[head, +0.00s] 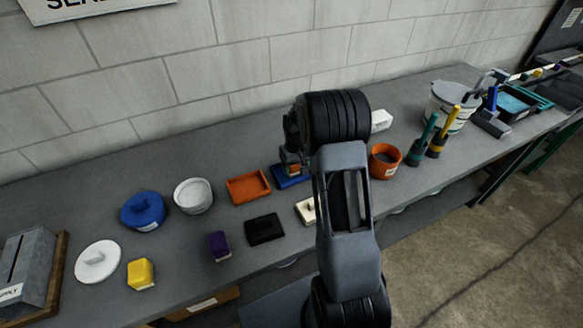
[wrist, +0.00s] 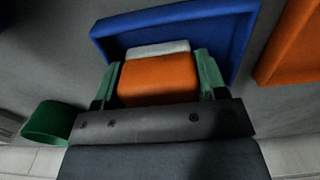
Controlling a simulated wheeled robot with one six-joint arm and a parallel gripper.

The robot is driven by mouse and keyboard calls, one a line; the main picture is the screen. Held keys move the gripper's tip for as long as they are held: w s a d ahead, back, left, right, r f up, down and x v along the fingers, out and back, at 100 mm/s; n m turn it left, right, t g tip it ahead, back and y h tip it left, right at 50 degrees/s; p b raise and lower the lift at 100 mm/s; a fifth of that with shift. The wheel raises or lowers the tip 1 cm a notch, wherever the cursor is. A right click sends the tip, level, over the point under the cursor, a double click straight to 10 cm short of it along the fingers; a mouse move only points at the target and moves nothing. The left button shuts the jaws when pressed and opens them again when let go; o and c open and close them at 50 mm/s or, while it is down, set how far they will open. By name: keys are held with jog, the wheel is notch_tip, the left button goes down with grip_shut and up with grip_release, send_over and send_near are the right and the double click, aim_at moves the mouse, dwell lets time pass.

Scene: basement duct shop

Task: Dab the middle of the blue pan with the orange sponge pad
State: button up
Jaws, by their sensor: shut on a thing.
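My gripper (wrist: 156,76) is shut on the orange sponge pad (wrist: 158,82), with a green fingertip on each side of it. A pale grey strip (wrist: 158,48) shows along the pad's far edge. The blue pan (wrist: 180,22) lies just beyond and under the pad in the wrist view; the pad covers part of its inside. In the head view the blue pan (head: 294,181) is partly hidden by my arm, with my gripper (head: 291,162) over it. I cannot tell whether the pad touches the pan.
An orange tray (head: 248,187) lies left of the blue pan. A black pad (head: 264,229), a cream pad (head: 306,211), a purple block (head: 218,246) and a white bowl (head: 193,196) are nearby. An orange pot (head: 384,161) stands to the right. A green item (wrist: 47,122) shows in the wrist view.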

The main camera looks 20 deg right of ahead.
jog(key=shift+a+f, duration=0.1)
jog(key=shift+a, duration=1.4)
jog(key=shift+d, duration=0.2)
jog(key=shift+d, duration=1.4)
jog(key=shift+b, duration=0.3)
jog(key=shift+a, duration=0.1)
jog(key=shift+a, duration=1.5)
